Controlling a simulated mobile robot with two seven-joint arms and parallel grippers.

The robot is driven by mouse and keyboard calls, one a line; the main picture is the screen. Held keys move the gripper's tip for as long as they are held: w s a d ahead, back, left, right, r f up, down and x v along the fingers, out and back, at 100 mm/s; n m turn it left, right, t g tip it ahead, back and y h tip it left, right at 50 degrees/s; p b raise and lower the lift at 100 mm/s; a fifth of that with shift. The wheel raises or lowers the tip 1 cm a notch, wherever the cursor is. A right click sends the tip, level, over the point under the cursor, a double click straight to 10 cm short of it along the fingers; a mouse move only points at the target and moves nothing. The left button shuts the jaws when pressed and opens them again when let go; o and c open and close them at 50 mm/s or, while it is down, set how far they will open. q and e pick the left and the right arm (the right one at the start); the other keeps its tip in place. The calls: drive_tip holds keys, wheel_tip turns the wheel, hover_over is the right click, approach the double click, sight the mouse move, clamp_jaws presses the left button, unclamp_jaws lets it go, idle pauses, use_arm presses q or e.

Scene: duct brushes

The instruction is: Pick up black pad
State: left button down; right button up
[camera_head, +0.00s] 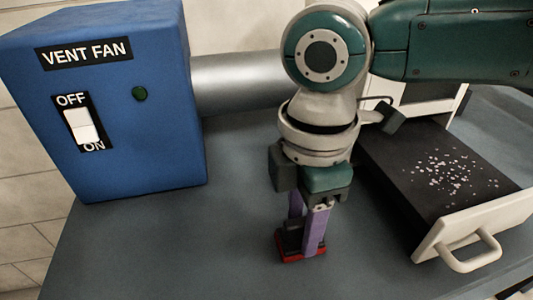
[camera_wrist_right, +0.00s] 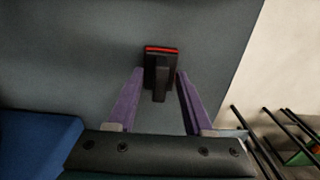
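The black pad (camera_head: 289,243) sits on the grey table, with a red base edge and a raised black handle. It also shows in the right wrist view (camera_wrist_right: 161,69), its handle pointing toward my gripper. My right gripper (camera_head: 307,247) points down at the pad, its purple fingers on either side of it. In the right wrist view the fingers (camera_wrist_right: 159,83) are apart, with a gap between each finger and the narrow handle. One finger hides part of the pad in the head view. My left gripper is in neither view.
A blue vent fan box (camera_head: 135,140) with an OFF/ON switch (camera_head: 82,126) stands at the left, joined to a grey duct (camera_head: 236,82). At the right, a pulled-out dark tray (camera_head: 400,165) with a white handled front (camera_head: 470,250) holds white specks. The table left of the pad is clear.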

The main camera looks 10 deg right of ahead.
sight(303, 220)
clamp_jaws()
wheel_tip(303, 220, up, 20)
drive_tip(key=p, duration=0.5)
